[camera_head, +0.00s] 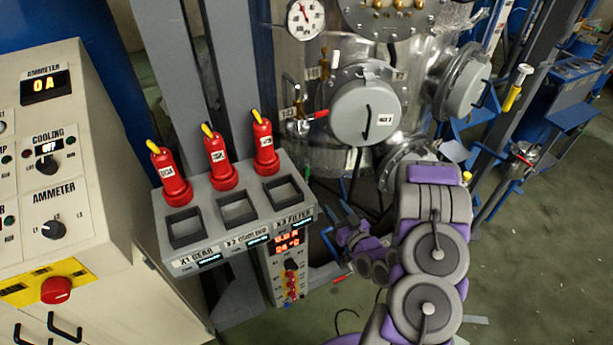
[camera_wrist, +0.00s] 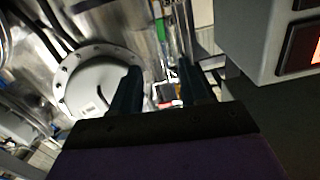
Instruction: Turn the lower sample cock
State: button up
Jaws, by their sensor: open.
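A valve with a red lever (camera_head: 314,116) is on the front of the steel vessel (camera_head: 293,60), left of a round hatch, in the head view. A second red-tipped lever (camera_head: 342,279) shows low down, right of the small display box. I cannot tell which of them is the lower sample cock. My gripper (camera_head: 342,212) is between the box and the vessel, below the hatch, with its dark fingers apart and nothing between them. In the wrist view the fingers (camera_wrist: 162,78) frame a small red and white fitting (camera_wrist: 169,103) farther off; it is blurred and not touched.
A grey switch box (camera_head: 235,225) with several red plugs stands left of my gripper; its corner is close at right in the wrist view. Hatches (camera_head: 366,110) stick out from the vessel. A control cabinet (camera_head: 60,170) is at far left. Open floor (camera_head: 540,250) lies at right.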

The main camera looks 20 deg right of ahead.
aim_at(308, 171)
jog(key=w+b, duration=0.1)
jog(key=w, duration=0.4)
jog(key=w+b, duration=0.1)
jog(key=w, duration=0.5)
jog(key=w+b, duration=0.1)
jog(key=w, duration=0.5)
jog(key=shift+a+b, duration=0.25)
jog(key=shift+b, duration=0.1)
jog(key=shift+a+r, duration=0.1)
jog(key=shift+a, duration=0.2)
jog(key=shift+c, duration=0.2)
jog(key=shift+d, duration=0.25)
jog(key=c, duration=0.6)
jog(key=shift+a, duration=0.1)
grip_shut()
